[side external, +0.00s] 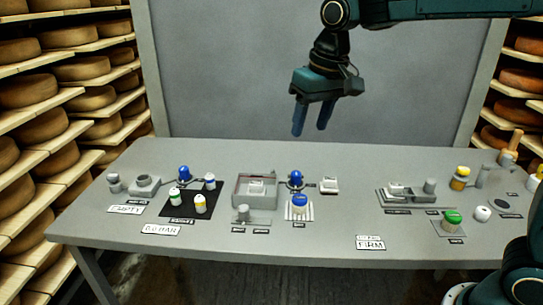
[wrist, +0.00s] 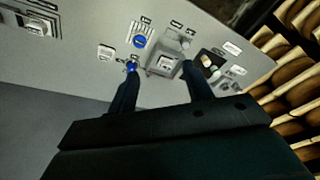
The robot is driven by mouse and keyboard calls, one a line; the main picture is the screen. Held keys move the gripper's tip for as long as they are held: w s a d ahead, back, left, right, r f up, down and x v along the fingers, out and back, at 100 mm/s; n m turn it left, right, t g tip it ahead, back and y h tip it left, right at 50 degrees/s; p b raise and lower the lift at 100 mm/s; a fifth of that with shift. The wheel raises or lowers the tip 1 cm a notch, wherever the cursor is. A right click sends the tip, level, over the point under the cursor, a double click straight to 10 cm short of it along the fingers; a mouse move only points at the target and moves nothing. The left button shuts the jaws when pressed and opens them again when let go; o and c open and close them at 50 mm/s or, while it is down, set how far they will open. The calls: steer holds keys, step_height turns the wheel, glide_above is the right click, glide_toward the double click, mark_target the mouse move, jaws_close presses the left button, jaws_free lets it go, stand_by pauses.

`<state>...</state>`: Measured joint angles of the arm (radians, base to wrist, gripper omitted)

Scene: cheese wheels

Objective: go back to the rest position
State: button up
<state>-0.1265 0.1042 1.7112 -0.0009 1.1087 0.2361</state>
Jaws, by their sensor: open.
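My gripper (side external: 311,118) hangs in the air above the back of the grey table (side external: 320,225), clear of everything on it. Its fingers are apart with nothing between them. In the wrist view the two dark fingers of my gripper (wrist: 160,88) are spread, and the table lies well beyond them. No object is held.
A green-topped item (side external: 453,218) and yellow-capped jar (side external: 460,178) are at right. Cheese shelves (side external: 65,100) flank the table. The air around my gripper is free.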

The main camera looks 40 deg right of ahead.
steer(key=s+d+f+t, duration=0.1)
steer(key=s+d, duration=0.1)
steer(key=s, duration=1)
steer(key=s+d+f+n+t, duration=0.1)
steer(key=s+d+f+t, duration=0.1)
steer(key=s, duration=1)
steer(key=shift+d+f, duration=0.2)
steer(key=shift+d, duration=0.45)
steer(key=shift+o, duration=0.2)
steer(key=shift+w+r, duration=0.1)
steer(key=shift+w, duration=0.05)
